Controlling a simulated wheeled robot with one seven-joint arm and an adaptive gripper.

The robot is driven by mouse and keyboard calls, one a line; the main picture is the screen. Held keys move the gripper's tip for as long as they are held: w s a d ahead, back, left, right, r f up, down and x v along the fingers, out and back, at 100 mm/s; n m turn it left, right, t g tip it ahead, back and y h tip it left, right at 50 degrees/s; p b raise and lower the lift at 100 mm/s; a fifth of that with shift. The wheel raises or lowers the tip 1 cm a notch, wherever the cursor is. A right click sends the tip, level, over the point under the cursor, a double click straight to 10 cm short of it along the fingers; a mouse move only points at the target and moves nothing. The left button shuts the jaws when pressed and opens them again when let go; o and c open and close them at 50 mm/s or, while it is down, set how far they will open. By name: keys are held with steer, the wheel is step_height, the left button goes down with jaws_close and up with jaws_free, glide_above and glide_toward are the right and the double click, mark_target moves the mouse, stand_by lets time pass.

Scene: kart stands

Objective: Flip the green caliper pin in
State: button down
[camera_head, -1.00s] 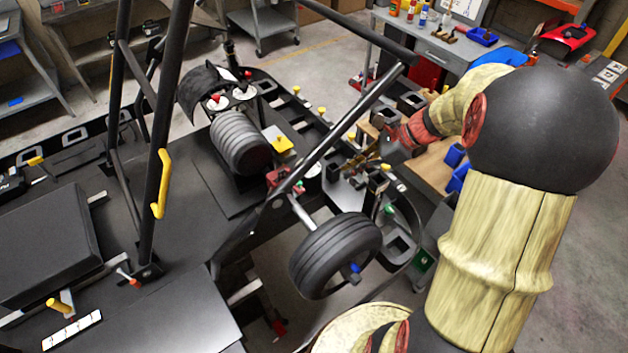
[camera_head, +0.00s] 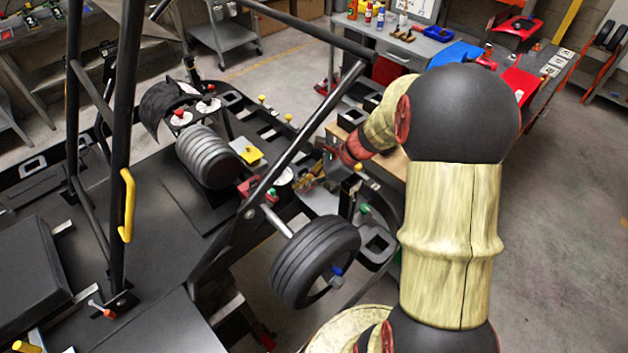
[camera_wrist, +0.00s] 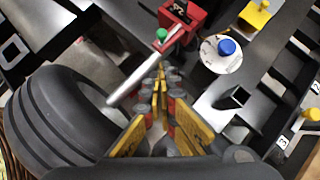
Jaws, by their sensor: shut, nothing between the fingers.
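The green caliper pin (camera_head: 271,194) sits by the red caliper (camera_head: 248,186), between the ribbed dark cylinder and the front wheel. In the wrist view the green pin (camera_wrist: 161,35) shows as a round head at the edge of the red caliper (camera_wrist: 183,18), close to the silver axle rod (camera_wrist: 150,67). My gripper (camera_head: 304,180) is a little to the right of the pin in the head view. In the wrist view my gripper (camera_wrist: 161,75) is shut and empty, its yellow fingers pointing up toward the pin, apart from it in the picture. Whether it touches the rod is unclear.
The front wheel (camera_head: 315,262) stands close below my gripper. A white disc with a blue knob (camera_wrist: 227,46) lies to the right in the wrist view. A slanted black frame bar (camera_head: 308,127) crosses above the caliper. A workbench (camera_head: 420,45) stands behind.

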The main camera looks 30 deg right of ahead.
steer(key=shift+w+a+f+b, duration=0.1)
steer(key=shift+w+a+f, duration=0.15)
steer(key=shift+w+a, duration=0.3)
steer(key=shift+w+a+f+b, duration=0.1)
steer(key=shift+w+a+f, duration=0.2)
steer(key=shift+a, duration=0.4)
steer(key=shift+w+a+f+b, duration=0.1)
steer(key=shift+w+a+f, duration=0.15)
steer(key=shift+w+a, duration=0.3)
steer(key=shift+a, duration=0.1)
steer(key=w, duration=0.1)
steer(key=w+p, duration=0.1)
steer(key=w, duration=0.1)
steer(key=shift+w+a, duration=0.15)
steer(key=shift+a, duration=0.2)
steer(key=shift+d, duration=0.1)
steer(key=s+d+f+p+v, duration=0.1)
steer(key=p+v, duration=0.2)
steer(key=v, duration=1)
steer(key=shift+d+f, duration=0.2)
steer(key=shift+f, duration=0.05)
